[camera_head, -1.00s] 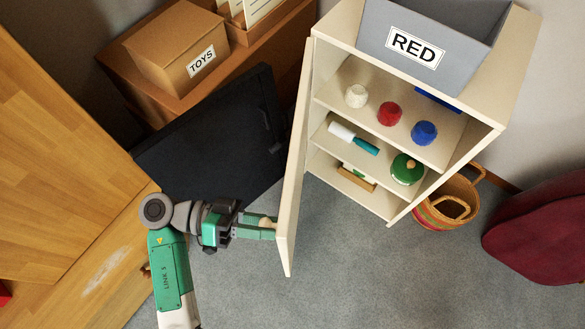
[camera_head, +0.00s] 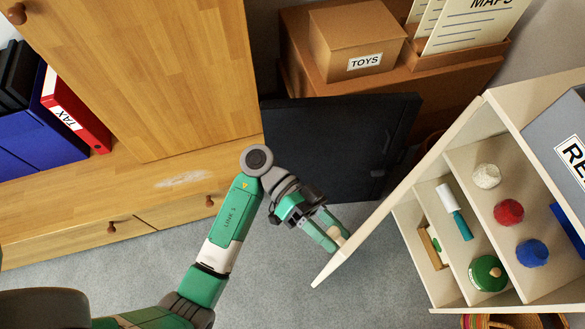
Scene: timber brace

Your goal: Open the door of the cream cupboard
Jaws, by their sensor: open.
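The cream cupboard (camera_head: 462,138) stands at the right with its front uncovered and its shelves showing. Its door (camera_head: 408,188) stands wide open, swung out toward the lower left and seen nearly edge-on. My gripper (camera_head: 336,236) is at the outer face of the door, close to its free edge. Its green fingers are open, with a small pale knob (camera_head: 342,238) at their tips. I cannot tell whether the fingers touch it.
A dark open panel (camera_head: 340,145) stands behind my gripper, before a brown unit with a TOYS box (camera_head: 355,45). A wooden cabinet (camera_head: 150,80) is at the left. Grey floor (camera_head: 290,285) is clear below the door.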

